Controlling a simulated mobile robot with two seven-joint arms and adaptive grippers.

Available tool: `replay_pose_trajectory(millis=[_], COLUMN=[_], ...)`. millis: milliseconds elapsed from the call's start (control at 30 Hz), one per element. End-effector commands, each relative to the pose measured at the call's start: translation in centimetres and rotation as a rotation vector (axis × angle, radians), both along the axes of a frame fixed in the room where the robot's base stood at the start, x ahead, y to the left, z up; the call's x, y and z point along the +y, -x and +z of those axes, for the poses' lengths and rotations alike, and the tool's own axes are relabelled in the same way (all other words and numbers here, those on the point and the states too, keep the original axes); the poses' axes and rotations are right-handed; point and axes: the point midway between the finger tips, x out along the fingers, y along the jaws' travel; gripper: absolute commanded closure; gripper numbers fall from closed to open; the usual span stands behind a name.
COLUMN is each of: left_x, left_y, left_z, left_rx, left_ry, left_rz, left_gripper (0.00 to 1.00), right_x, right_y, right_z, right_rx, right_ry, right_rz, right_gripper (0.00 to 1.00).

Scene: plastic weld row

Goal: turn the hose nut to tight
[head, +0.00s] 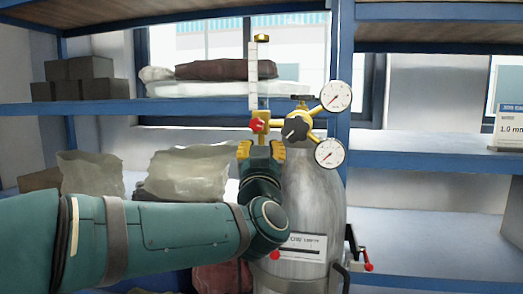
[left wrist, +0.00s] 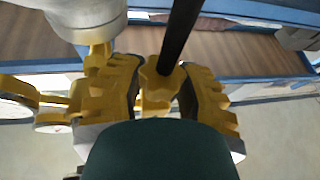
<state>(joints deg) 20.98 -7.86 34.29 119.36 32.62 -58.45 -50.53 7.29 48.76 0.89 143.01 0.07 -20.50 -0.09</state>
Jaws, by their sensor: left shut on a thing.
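The gas cylinder (head: 312,190) stands upright with a brass regulator on top. The regulator has a black knob (head: 296,129), two round gauges (head: 335,96) and a clear flow tube (head: 253,75) with a red knob (head: 257,125). My left gripper (head: 262,149) is below the flow tube, its yellow fingers pointing up. In the left wrist view, my left gripper (left wrist: 157,98) is shut on the lobed brass hose nut (left wrist: 156,85), one finger on each side. A black hose (left wrist: 180,35) runs from the nut. The nut is mostly hidden in the head view. My right gripper is out of view.
Blue-edged shelves (head: 180,107) stand behind the cylinder, with pale sacks (head: 185,172) and dark boxes (head: 80,78). A red-tipped handle (head: 368,266) sticks out at the cylinder's lower right. The right shelf (head: 430,222) is mostly clear.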

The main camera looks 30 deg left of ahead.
Motion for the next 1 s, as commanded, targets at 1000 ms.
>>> replay_pose_trajectory(millis=[1000], left_x=[-0.01], left_y=[0.03], left_z=[0.10], left_rx=[-0.003], left_ry=[-0.002], left_rz=[0.417], left_gripper=[1.00], right_x=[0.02], right_y=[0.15], right_z=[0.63], right_rx=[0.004], right_ry=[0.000], right_rz=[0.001], right_gripper=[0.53])
